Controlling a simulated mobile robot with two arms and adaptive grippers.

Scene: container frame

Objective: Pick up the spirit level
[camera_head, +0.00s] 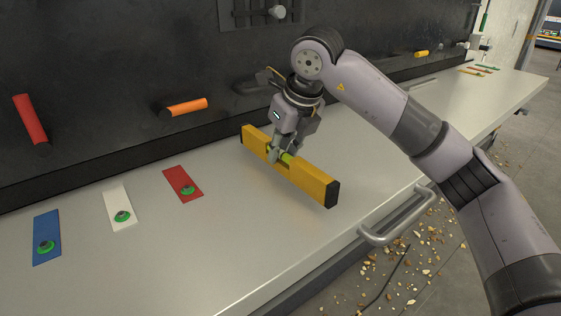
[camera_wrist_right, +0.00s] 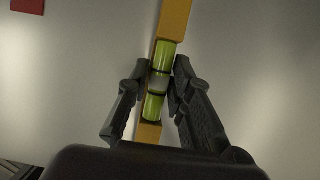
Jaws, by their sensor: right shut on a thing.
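The spirit level (camera_head: 310,182) is a long yellow bar with black end caps and a green vial near its middle. It lies at a slant over the pale bench top, and I cannot tell for sure whether it touches the bench. My right gripper (camera_head: 279,154) comes down on it from above and is shut on its middle. In the right wrist view the two black fingers (camera_wrist_right: 160,82) press on both sides of the level (camera_wrist_right: 172,20) at its green vial (camera_wrist_right: 154,106). My left gripper is in neither view.
Blue (camera_head: 47,226), white (camera_head: 114,197) and red (camera_head: 190,190) plates with green knobs lie on the bench top (camera_head: 200,255) at the left. Red (camera_head: 32,120) and orange (camera_head: 185,107) handles stick out of the dark back wall. A metal rail (camera_head: 400,222) runs along the front edge.

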